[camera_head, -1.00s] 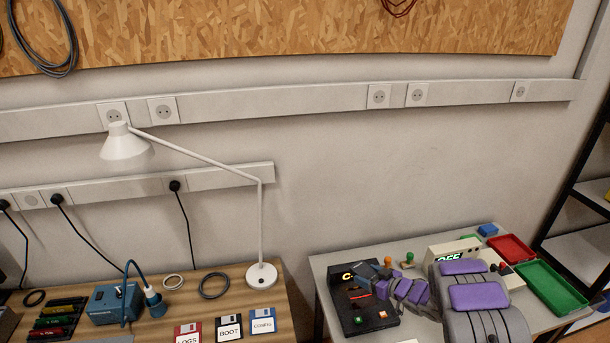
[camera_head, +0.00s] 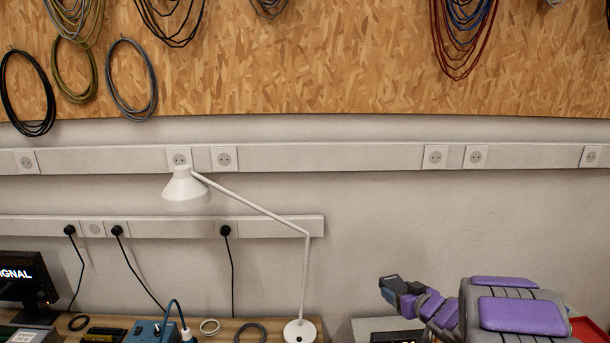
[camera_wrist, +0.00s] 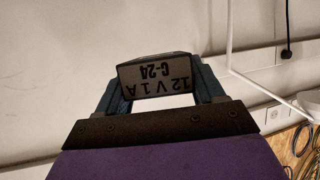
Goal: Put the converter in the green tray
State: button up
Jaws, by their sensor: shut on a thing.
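My gripper (camera_head: 397,287) is raised above the right-hand bench in the head view, in front of the wall. In the wrist view its two blue-grey fingers (camera_wrist: 158,92) are shut on the converter (camera_wrist: 155,73), a small grey box with a dark edge. Its label reads "12 V 1 A C-24" upside down. In the head view the converter shows only as a small dark shape at the fingertips. The green tray cannot be made out in either view now.
A corner of a red tray (camera_head: 590,330) shows at the lower right, partly behind my arm. The left bench bears a white lamp (camera_head: 300,330) and a blue device (camera_head: 148,331). A dark display (camera_head: 22,280) stands at far left.

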jog(key=s+a+r, duration=0.5)
jog(key=a+r, duration=0.4)
jog(key=a, duration=0.3)
jog(key=shift+s+r, duration=0.2)
jog(key=shift+s, duration=0.05)
jog(key=shift+d, duration=0.1)
